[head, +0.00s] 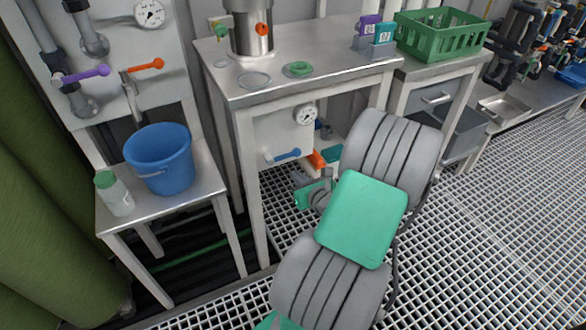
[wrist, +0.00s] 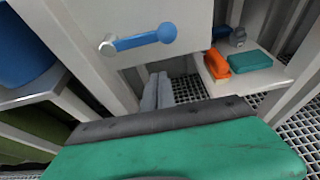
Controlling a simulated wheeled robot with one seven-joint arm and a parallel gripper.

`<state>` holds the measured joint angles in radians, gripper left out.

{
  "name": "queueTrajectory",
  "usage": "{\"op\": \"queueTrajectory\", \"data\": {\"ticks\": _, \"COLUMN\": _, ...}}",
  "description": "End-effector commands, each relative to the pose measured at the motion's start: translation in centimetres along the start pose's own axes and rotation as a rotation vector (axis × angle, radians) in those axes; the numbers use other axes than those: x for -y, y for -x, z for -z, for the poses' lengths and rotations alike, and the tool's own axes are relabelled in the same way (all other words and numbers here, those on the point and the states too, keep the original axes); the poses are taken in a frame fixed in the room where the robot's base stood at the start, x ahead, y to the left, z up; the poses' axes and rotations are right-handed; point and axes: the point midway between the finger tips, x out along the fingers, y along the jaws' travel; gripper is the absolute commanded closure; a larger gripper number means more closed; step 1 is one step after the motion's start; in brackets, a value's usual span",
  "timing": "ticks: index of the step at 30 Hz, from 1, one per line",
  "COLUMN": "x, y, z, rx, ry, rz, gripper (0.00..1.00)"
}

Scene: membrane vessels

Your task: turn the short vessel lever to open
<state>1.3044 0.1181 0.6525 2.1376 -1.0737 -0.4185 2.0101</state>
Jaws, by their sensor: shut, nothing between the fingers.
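A blue lever (head: 284,155) lies nearly level on the pale panel under the steel table. In the wrist view the blue lever (wrist: 143,40) has a metal pivot end at left and a round blue knob at right. My gripper (wrist: 157,78) is shut and empty, below the lever and apart from it. A short steel cylinder (head: 252,32) with an orange knob stands on the table. I cannot tell from the pictures which fitting belongs to the short vessel.
An orange item (wrist: 218,64) and a teal item (wrist: 250,62) lie on a low shelf right of the panel. Table legs (head: 247,190) flank the panel. A blue bucket (head: 160,160) and a bottle (head: 115,195) stand at left. Purple (head: 85,74) and orange (head: 145,65) levers are above.

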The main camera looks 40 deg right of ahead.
Motion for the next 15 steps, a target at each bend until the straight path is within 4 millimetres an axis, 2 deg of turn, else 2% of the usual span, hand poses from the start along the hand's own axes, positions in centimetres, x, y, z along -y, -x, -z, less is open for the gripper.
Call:
{"op": "queueTrajectory", "data": {"ticks": 1, "x": -0.3, "y": -1.3, "z": 0.3, "rx": 0.001, "ry": 0.004, "rz": -0.007, "gripper": 1.00}}
{"op": "queueTrajectory", "data": {"ticks": 4, "x": -0.3, "y": -3.4, "z": 0.3, "rx": 0.002, "ry": 0.005, "rz": -0.006, "gripper": 1.00}}
{"op": "queueTrajectory", "data": {"ticks": 6, "x": 0.0, "y": -2.5, "z": -1.7, "rx": 0.005, "ry": 0.007, "rz": 0.001, "gripper": 1.00}}
{"op": "queueTrajectory", "data": {"ticks": 9, "x": 0.0, "y": -2.0, "z": -2.9, "rx": 0.003, "ry": 0.005, "rz": 0.000, "gripper": 1.00}}
{"op": "queueTrajectory", "data": {"ticks": 15, "x": -0.1, "y": -1.6, "z": -3.8, "rx": -0.001, "ry": 0.002, "rz": 0.000, "gripper": 1.00}}
